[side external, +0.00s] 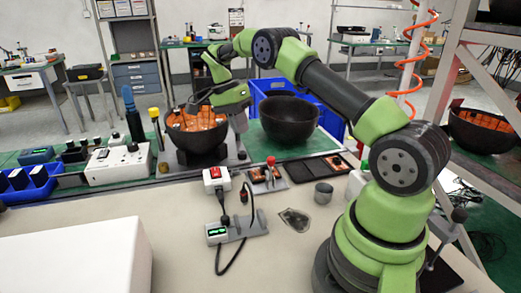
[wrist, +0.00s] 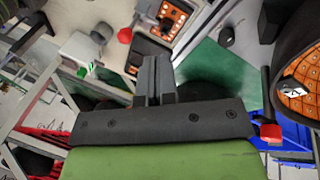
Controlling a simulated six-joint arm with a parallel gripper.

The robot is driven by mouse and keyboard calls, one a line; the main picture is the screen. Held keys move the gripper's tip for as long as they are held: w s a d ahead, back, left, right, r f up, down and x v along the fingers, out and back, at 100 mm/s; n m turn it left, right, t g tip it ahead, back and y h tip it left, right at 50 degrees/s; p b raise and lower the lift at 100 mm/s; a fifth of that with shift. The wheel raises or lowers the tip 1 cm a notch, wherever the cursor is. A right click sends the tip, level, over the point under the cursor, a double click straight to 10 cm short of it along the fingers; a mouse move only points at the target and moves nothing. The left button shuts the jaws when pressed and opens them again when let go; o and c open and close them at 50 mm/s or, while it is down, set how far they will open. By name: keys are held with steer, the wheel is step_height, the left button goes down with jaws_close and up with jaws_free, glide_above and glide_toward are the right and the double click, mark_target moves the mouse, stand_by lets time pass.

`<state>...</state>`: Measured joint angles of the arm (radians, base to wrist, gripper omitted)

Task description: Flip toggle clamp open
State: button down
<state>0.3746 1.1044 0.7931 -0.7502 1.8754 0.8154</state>
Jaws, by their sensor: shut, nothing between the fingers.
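The likely toggle clamp is the small red-knobbed lever (side external: 271,160) on the fixture with orange boards, at the middle of the bench in the side view. Its knob stands above the boards; its exact clamp position is too small to tell. A red knob also shows in the wrist view (wrist: 125,35) beside an orange board (wrist: 168,20). My gripper (side external: 197,104) is high, at the bowl of orange pieces, left of and behind the clamp and apart from it. In the wrist view its dark fingers (wrist: 153,80) are together with nothing between them.
A dark bowl with orange pieces (side external: 197,133) stands under my gripper; an empty dark bowl (side external: 289,119) is to its right by a blue crate (side external: 333,120). A red-switched white box (side external: 216,180) with a cable sits left of the fixture. The front bench is mostly clear.

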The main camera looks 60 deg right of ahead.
steer(key=s+f, duration=0.5)
steer(key=shift+s+f, duration=0.4)
